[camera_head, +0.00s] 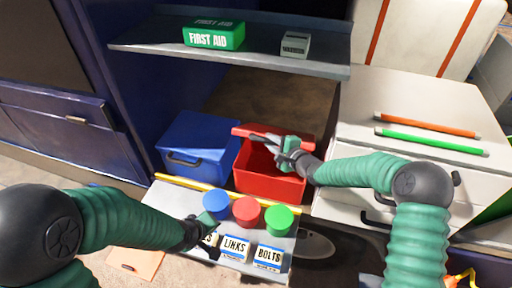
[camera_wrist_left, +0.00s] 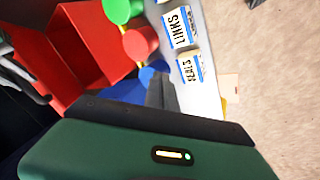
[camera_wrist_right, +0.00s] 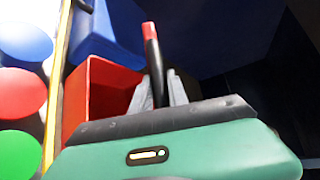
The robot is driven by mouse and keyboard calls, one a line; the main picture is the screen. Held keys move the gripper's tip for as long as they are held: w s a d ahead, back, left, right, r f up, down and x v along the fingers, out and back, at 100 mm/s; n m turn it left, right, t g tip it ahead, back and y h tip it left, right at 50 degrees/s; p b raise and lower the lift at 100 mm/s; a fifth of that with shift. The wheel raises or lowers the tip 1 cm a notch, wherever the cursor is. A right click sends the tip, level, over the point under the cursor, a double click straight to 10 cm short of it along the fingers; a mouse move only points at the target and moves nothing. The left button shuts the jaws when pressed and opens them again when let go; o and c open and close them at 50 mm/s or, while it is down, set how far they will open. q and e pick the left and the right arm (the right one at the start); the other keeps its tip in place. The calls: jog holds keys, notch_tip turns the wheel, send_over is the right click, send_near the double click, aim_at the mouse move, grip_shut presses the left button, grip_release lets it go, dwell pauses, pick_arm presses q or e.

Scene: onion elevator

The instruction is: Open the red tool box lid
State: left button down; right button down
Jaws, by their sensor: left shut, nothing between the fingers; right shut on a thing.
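The red tool box (camera_head: 268,186) stands on the lower shelf, and its dark red inside shows from above. Its red lid (camera_head: 243,131) shows as a narrow raised strip above the box's back. My right gripper (camera_head: 272,143) is over the box, shut on the dark lid handle. In the right wrist view, the black lid handle (camera_wrist_right: 154,62) with a red end sits between the fingers, and the open box (camera_wrist_right: 98,92) is at the left. My left gripper (camera_head: 207,226) is shut and empty, low by the label cards. The red box also shows in the left wrist view (camera_wrist_left: 88,42).
A closed blue tool box (camera_head: 205,140) stands left of the red one. Blue, red (camera_head: 246,210) and green (camera_head: 279,219) round pieces and label cards sit in front. A shelf (camera_head: 150,40) with a first aid box (camera_head: 213,36) hangs above. White drawers (camera_head: 400,100) stand right.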

pick_arm(q)
jog(key=w+d+n+t+h, duration=0.35)
jog(key=w+d+n, duration=0.35)
jog(key=d+n, duration=0.4)
jog(key=w+r+n+t+y, duration=0.2)
jog(key=w+r+n+t, duration=0.45)
jog(key=n, duration=0.85)
jog(key=r+x, duration=0.2)
jog(key=x, duration=1)
jog(key=shift+w+r+n+g, duration=0.15)
jog(key=shift+w+n+g, duration=0.1)
jog(key=shift+n+g, duration=0.05)
